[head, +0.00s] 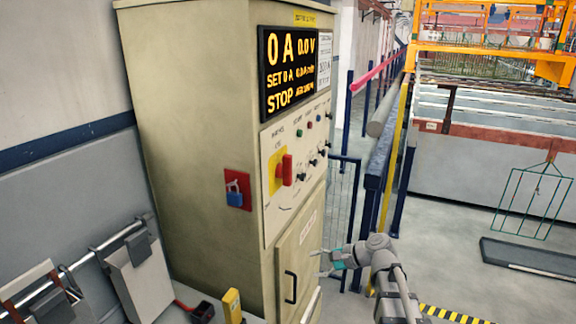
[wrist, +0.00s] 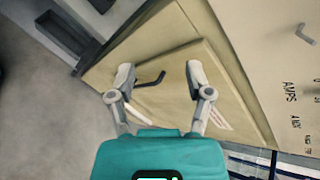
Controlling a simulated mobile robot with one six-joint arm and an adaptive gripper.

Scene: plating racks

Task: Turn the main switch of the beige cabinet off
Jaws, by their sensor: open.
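The beige cabinet (head: 205,120) stands left of centre in the head view. Its main switch (head: 286,170), a red handle on a yellow plate, is on the upper front panel; the handle looks upright. The display (head: 288,72) above reads 0 A, 0.0 V and STOP. My gripper (head: 317,264) is open and empty, in front of the cabinet's lower door and below and right of the switch. In the wrist view its two fingers (wrist: 160,76) are spread in front of the beige door, with the black door handle (wrist: 152,79) seen between them. The switch is not visible there.
A red plate with a blue padlock (head: 236,198) hangs on the cabinet's side. Small knobs (head: 313,162) sit right of the switch. A rail with grey boxes (head: 140,275) is at lower left. A fence (head: 342,205) and blue posts stand behind at right.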

